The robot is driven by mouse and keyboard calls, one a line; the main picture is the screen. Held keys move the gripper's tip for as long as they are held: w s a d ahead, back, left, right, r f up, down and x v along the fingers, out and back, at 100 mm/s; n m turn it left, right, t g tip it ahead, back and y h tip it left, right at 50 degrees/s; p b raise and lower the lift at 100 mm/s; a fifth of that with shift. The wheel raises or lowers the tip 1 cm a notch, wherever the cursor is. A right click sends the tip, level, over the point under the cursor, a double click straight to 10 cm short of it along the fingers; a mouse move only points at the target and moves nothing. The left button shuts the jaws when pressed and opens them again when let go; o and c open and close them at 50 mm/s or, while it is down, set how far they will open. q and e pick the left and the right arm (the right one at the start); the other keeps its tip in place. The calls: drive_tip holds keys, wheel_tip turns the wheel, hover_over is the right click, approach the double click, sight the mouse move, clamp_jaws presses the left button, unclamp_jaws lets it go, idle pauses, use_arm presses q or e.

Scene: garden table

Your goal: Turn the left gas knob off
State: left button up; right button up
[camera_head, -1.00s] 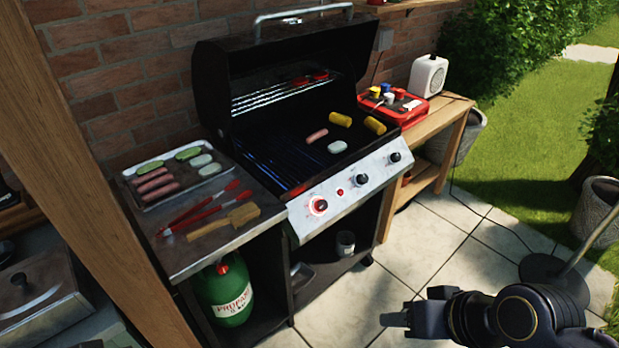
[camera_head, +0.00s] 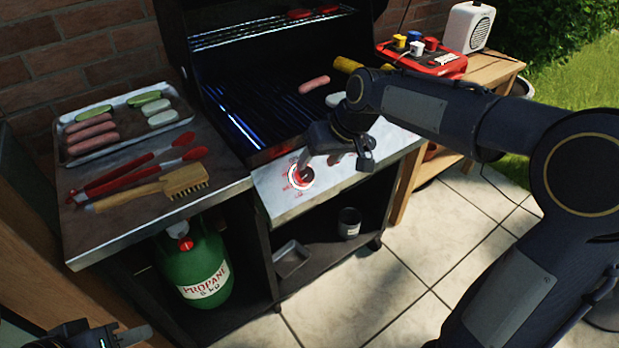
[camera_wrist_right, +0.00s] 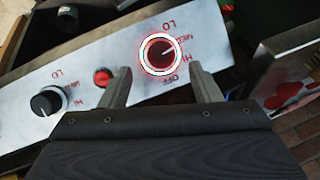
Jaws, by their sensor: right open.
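The left gas knob (camera_head: 300,176) is on the grill's silver front panel (camera_head: 285,205), with a lit red ring around it. In the right wrist view the knob (camera_wrist_right: 160,53) is dark, and its white mark points towards MED, away from OFF. My right gripper (camera_head: 336,162) is open in front of the panel. In the right wrist view its fingertips (camera_wrist_right: 160,70) are on either side of the knob's lower part; I cannot tell whether they touch it. My left gripper (camera_head: 125,336) shows only partly at the bottom left edge, and its opening is unclear.
A side shelf (camera_head: 230,185) holds a food tray (camera_head: 130,148), red tongs (camera_head: 130,172) and a brush (camera_head: 185,181). A green propane bottle (camera_head: 195,265) stands below. A middle knob (camera_wrist_right: 48,100) and red button (camera_wrist_right: 102,77) are beside the left knob.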

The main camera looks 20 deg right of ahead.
sight(308, 174)
drive_tip(key=x, duration=0.5)
drive_tip(key=shift+a+f+b, duration=0.1)
drive_tip(key=shift+f+b, duration=0.2)
drive_tip(key=shift+b, duration=0.1)
drive_tip(key=c, duration=1)
